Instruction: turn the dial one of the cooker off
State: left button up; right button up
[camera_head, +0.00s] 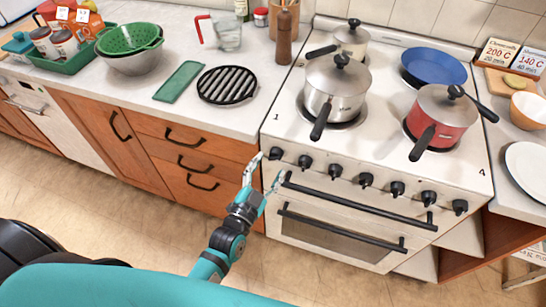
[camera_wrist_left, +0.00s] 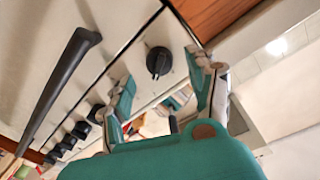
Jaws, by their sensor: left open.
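The white cooker (camera_head: 380,205) stands at the right in the head view, with a row of black dials along its front. Dial one (camera_head: 276,153) is the leftmost, below the printed 1. In the left wrist view it shows as a round black knob (camera_wrist_left: 158,62) near the top middle. My left gripper (camera_head: 264,168) is open in front of the cooker's left front edge, close to dial one. In the left wrist view its two fingers (camera_wrist_left: 165,88) are spread, with the dial beyond and between them; I see no contact. My right gripper is not in view.
A black oven handle (camera_head: 360,203) runs below the dials; it also shows in the left wrist view (camera_wrist_left: 60,85). A steel pot (camera_head: 335,90), a red saucepan (camera_head: 446,118) and a blue pan (camera_head: 434,66) stand on the hob. Wooden drawers (camera_head: 190,160) adjoin the cooker's left side.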

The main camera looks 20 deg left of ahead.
aim_at(273, 160)
pick_arm(q)
jog(key=shift+w+d, duration=0.2)
jog(key=shift+w, duration=1.7)
jog(key=c, duration=1.1)
jog(key=shift+c, duration=0.2)
jog(key=shift+n, duration=0.4)
jog(key=n, duration=0.5)
jog(key=shift+f+n+p, duration=0.1)
jog(key=shift+n+p, duration=0.25)
jog(key=shift+n, duration=0.05)
jog(key=n, duration=0.5)
jog(key=shift+n+t+y, duration=0.3)
